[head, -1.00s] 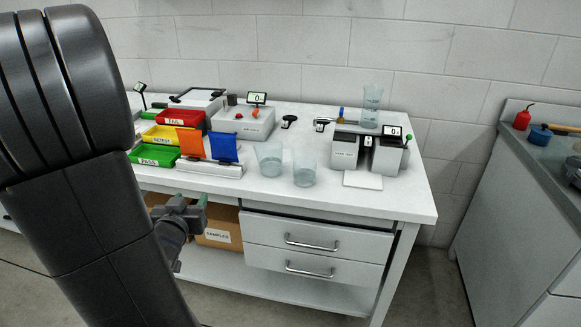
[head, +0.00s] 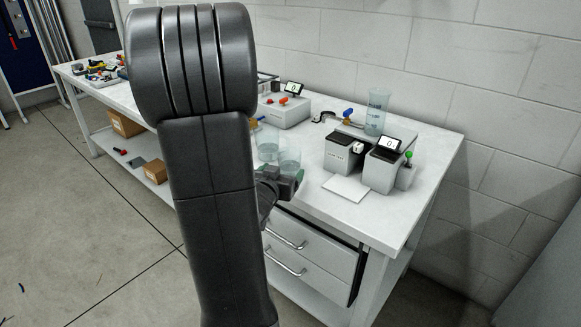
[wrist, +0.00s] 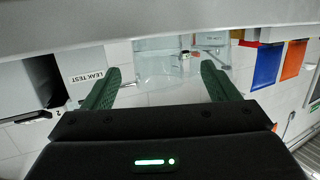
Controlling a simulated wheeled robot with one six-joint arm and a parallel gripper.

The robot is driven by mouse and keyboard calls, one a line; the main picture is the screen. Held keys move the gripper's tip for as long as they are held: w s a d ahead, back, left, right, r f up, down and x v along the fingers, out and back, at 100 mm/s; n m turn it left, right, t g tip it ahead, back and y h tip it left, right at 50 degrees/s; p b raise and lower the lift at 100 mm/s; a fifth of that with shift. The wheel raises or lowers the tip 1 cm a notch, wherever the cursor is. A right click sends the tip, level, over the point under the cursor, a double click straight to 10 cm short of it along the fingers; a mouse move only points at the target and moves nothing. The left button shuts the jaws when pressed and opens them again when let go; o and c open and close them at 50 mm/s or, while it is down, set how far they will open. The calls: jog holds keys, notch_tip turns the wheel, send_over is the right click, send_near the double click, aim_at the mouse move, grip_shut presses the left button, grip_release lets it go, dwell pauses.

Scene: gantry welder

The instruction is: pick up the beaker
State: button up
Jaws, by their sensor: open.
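Two clear glass beakers stand close together on the white bench; the nearer one (head: 289,164) shows just above my gripper, and the other beaker (head: 267,146) is just behind and left of it, partly hidden by my arm. My gripper (head: 284,182) is at the bench's front edge, open and empty. In the wrist view, the green fingers of my gripper (wrist: 161,72) are spread apart, with clear glass (wrist: 160,62) visible beyond and between their tips. I cannot tell there where one beaker ends and the other begins.
A tall clear cylinder (head: 376,110) stands at the back. Grey testers (head: 381,168) and a white pad (head: 346,188) lie to the right. A white instrument (head: 284,112) is behind the beakers. Blue (wrist: 267,66) and orange (wrist: 293,58) panels show in the wrist view. Drawers (head: 290,245) are below.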

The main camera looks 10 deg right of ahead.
aim_at(287, 167)
jog(key=shift+x, duration=0.75)
jog(key=x, duration=0.5)
jog(key=shift+d+f+b, duration=0.15)
jog(key=shift+d+b, duration=0.05)
jog(key=shift+b, duration=0.1)
jog(key=c, duration=1.1)
